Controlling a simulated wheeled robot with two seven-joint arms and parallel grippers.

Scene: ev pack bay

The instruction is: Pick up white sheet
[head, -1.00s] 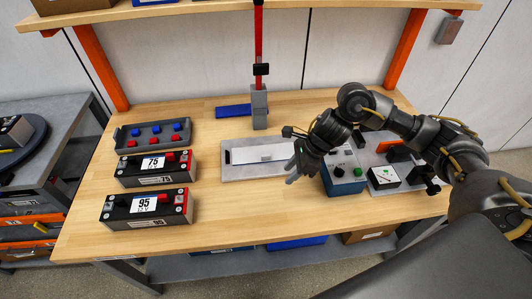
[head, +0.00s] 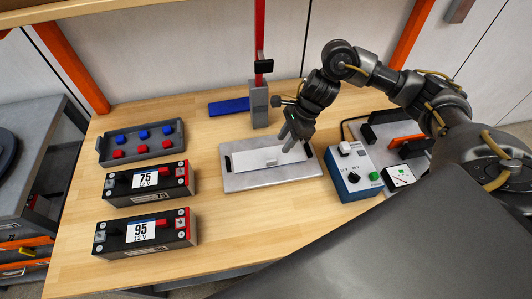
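The white sheet (head: 248,161) lies flat on a light grey plate (head: 262,183) in the middle of the bench. A small pale block-like piece shows on the sheet near its front edge. My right gripper (head: 288,143) points down over the right part of the sheet and covers some of it. Its fingers show from the side, so I cannot tell their gap or whether they touch the sheet. Nothing can be seen held in it. My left gripper is not in view.
Two black batteries marked 75 (head: 146,181) and 95 (head: 143,232) stand at left, before a grey tray (head: 112,158) of blue and red pieces. A blue control box (head: 352,183) is right of the plate. A grey post (head: 260,106) rises behind it.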

